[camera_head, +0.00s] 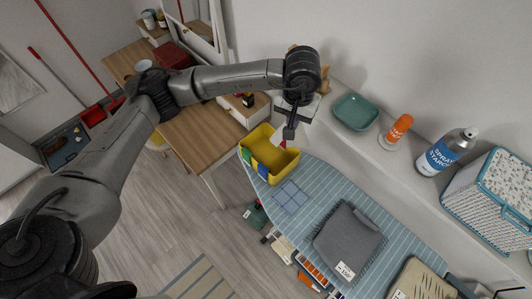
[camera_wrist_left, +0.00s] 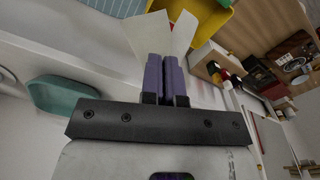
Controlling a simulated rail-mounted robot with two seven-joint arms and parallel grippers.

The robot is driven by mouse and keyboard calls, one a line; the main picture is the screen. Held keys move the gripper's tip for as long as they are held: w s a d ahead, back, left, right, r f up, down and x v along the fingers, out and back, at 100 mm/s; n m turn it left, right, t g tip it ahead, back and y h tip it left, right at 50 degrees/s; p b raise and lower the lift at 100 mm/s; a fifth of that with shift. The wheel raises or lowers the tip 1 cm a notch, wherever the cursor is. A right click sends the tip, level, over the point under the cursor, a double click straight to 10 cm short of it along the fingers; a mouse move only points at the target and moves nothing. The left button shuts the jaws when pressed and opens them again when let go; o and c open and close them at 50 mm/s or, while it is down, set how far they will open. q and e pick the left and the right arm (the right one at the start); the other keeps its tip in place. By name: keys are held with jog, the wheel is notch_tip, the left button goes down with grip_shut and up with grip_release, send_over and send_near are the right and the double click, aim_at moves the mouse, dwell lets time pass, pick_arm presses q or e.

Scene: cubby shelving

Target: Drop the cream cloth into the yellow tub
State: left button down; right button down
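The yellow tub (camera_head: 265,163) stands open at the left end of the striped blue surface in the head view. Part of it shows at the top of the left wrist view (camera_wrist_left: 207,18). My left gripper (camera_head: 289,133) is above the tub's back right side. Its two purple fingers (camera_wrist_left: 167,57) are close together. The pale cream cloth (camera_wrist_left: 148,36) is pinched between them and flares out on both sides beyond the fingertips. In the head view only a small pale bit of it shows by the fingers. My right gripper is not clearly seen.
A shelf behind holds a teal dish (camera_head: 355,112), an orange-capped bottle (camera_head: 396,130), a spray starch can (camera_head: 446,152) and a patterned basket (camera_head: 488,192). A folded grey cloth (camera_head: 348,241) and a folded beige item (camera_head: 420,281) lie on the striped surface.

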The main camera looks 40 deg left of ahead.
pick_arm(q)
jog(key=w+a+f+n+b, duration=0.1)
jog(key=a+f+n+b, duration=0.2)
jog(key=f, duration=1)
jog(key=w+a+f+n+b, duration=0.1)
jog(key=a+f+n+b, duration=0.2)
jog(key=a+f, duration=0.5)
jog(key=shift+a+f+b, duration=0.2)
jog(key=shift+f+b, duration=0.1)
jog(key=shift+f, duration=2.65)
jog(key=c, duration=0.8)
grip_release()
jog(key=o, duration=0.8)
jog(key=shift+r, duration=0.15)
